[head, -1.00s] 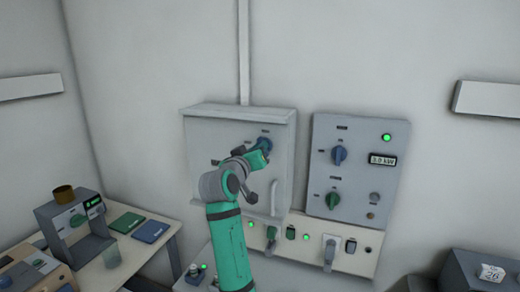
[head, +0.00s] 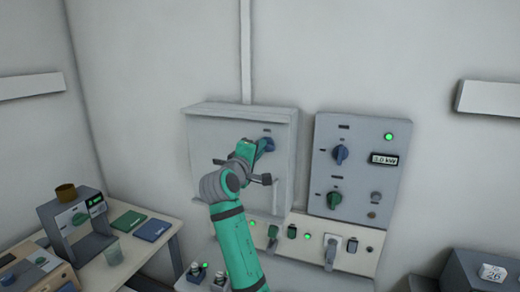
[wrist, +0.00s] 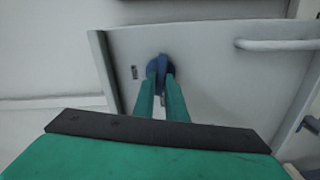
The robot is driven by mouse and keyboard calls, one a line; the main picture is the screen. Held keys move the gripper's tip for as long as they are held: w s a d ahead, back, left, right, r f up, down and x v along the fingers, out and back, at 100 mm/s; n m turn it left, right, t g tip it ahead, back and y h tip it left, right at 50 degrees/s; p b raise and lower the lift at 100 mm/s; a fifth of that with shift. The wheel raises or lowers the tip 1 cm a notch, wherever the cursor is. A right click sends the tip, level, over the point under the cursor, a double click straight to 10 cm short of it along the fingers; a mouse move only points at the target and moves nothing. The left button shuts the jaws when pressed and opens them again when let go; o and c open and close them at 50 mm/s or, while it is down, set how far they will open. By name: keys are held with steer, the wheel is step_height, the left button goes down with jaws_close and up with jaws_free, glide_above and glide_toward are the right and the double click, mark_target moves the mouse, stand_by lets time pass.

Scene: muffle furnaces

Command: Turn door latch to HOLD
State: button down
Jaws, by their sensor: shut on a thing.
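The door latch is a blue knob (head: 268,143) on the upper right of the grey box door (head: 205,140). In the wrist view the blue knob (wrist: 160,63) sits between the tips of my two green fingers. My gripper (head: 262,147) is shut on this knob, and it also shows in the wrist view (wrist: 161,80). The fingers and my wrist hide part of the knob and of the door. The latch labels are too small to read.
A grey panel (head: 355,125) with a blue knob (head: 340,154), a green knob (head: 334,200) and a kW display (head: 384,159) is right of the box. Sockets and plugs line a strip (head: 365,258) below. A cluttered table (head: 165,232) stands at left.

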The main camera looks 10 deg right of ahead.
steer(key=shift+d+f+n, duration=0.1)
steer(key=shift+n, duration=1)
steer(key=shift+w, duration=0.1)
steer(key=c, duration=1.8)
jaws_free()
steer(key=shift+a, duration=0.25)
steer(key=v, duration=1.1)
steer(key=shift+d, duration=0.15)
